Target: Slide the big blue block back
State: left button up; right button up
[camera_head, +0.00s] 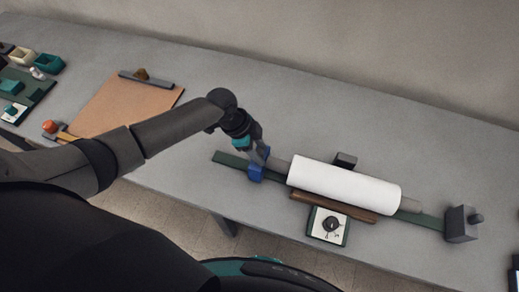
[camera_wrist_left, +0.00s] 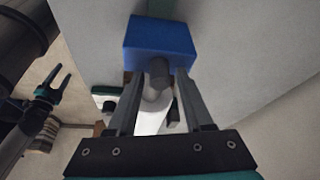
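The big blue block (camera_head: 256,173) sits on the left part of a dark green strip (camera_head: 231,160), by the left end of a white roll (camera_head: 345,185). In the left wrist view the blue block (camera_wrist_left: 160,45) is just beyond my fingertips, and a grey round stub (camera_wrist_left: 158,72) shows at its face. My left gripper (camera_wrist_left: 160,78) is open, one finger on each side of the stub, with gaps visible. In the head view my left gripper (camera_head: 262,156) partly hides the block. My right gripper (camera_wrist_left: 53,84) appears at the left of the wrist view, its prongs apart.
A dark grey block with a knob (camera_head: 460,224) stands at the strip's right end. A brown wooden bar (camera_head: 332,206) and a dial box (camera_head: 327,225) lie in front of the roll, a small black block (camera_head: 345,160) behind. A clipboard (camera_head: 125,105) lies left. The table behind is clear.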

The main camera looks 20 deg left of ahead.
pick_arm(q)
grip_shut()
jog(key=shift+a, duration=0.1)
dwell(1.1)
